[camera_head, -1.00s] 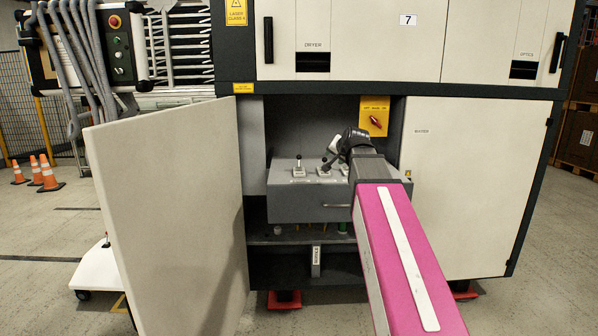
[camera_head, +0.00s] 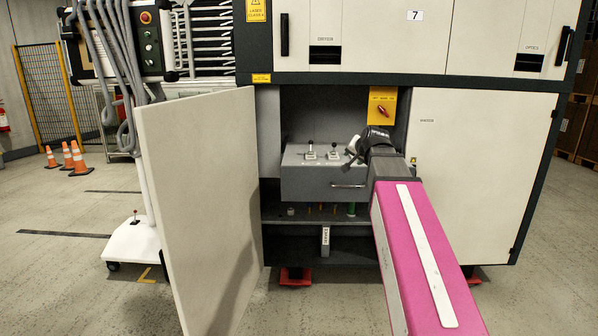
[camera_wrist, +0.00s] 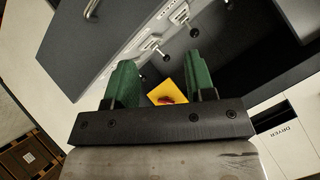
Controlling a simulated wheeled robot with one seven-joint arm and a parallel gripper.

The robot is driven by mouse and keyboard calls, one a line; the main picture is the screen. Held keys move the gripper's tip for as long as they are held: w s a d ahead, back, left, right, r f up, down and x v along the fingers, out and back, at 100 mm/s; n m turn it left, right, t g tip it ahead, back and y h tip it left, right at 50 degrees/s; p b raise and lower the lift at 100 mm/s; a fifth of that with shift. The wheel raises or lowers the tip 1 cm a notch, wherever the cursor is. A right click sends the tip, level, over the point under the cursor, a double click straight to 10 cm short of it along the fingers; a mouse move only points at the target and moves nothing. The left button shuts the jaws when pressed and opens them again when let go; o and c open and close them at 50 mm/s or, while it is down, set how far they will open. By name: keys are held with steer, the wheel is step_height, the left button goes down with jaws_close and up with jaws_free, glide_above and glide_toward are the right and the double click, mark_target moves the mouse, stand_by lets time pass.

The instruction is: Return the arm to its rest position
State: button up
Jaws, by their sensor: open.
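My arm, with a pink link (camera_head: 425,250) and a dark wrist, reaches forward into the open cabinet bay. My gripper (camera_head: 353,152) is small and partly hidden by the wrist in the head view, in front of the grey drawer unit (camera_head: 320,179). In the wrist view my gripper (camera_wrist: 160,75) shows two green fingers set apart, with nothing between them. A yellow plate with a red switch (camera_wrist: 168,93) shows beyond the gap. Small levers (camera_wrist: 152,44) on the unit's top lie beyond the fingers.
An open cabinet door (camera_head: 200,210) stands left of the bay, and a closed white door (camera_head: 480,170) is at right. A yellow switch plate (camera_head: 382,106) is on the bay's back wall. A white wheeled base (camera_head: 135,240) and cones (camera_head: 78,158) stand left.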

steer(key=s+a+f+n+g+h, duration=0.1)
steer(key=s+f+g, duration=0.3)
steer(key=f, duration=0.8)
steer(key=s+f+n+g, duration=0.2)
steer(key=s+f, duration=0.3)
steer(key=f, duration=0.7)
steer(key=s+f+n+g+h, duration=0.1)
steer(key=s+f+g, duration=0.4)
steer(key=s+f, duration=1)
step_height(320, 180, down, 3)
steer(key=shift+a+n, duration=0.2)
steer(key=shift+n, duration=0.5)
